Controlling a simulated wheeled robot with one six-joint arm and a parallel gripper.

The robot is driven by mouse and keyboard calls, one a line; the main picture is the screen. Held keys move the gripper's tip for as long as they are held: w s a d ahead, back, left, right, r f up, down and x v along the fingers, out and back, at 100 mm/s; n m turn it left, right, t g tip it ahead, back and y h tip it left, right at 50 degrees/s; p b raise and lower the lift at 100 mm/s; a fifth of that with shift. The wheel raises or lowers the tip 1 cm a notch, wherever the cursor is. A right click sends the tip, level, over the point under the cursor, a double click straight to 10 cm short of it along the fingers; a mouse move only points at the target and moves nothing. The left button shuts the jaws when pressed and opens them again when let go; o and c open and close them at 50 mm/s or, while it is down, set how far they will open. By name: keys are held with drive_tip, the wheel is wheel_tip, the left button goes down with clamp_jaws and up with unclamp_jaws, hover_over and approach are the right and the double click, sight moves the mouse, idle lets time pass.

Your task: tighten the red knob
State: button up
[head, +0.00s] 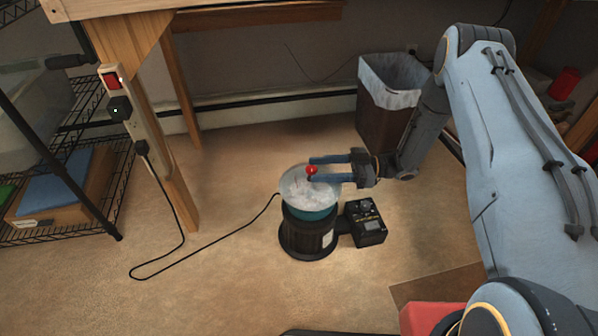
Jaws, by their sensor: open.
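The red knob (312,170) shows as a small bright red spot above a round pot-like vessel (294,188). The vessel has a pale, whitish top and a teal side. It sits on a dark cylindrical base (300,238). My gripper (311,169) reaches in from the right over the vessel. Its two blue fingers are apart and point left, with the red knob between or just beside their tips. I cannot tell whether either finger touches the knob.
A black control box (366,224) joins the base at its right. A black cable (200,264) runs left across the floor. A lined bin (386,105) stands behind my gripper. A wooden post (160,150) and wire shelving (60,215) stand left. Floor in front is mostly clear.

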drive_tip(key=a, duration=0.4)
drive_tip(key=a+b, duration=0.1)
drive_tip(key=a, duration=0.1)
drive_tip(key=shift+s+a, duration=0.4)
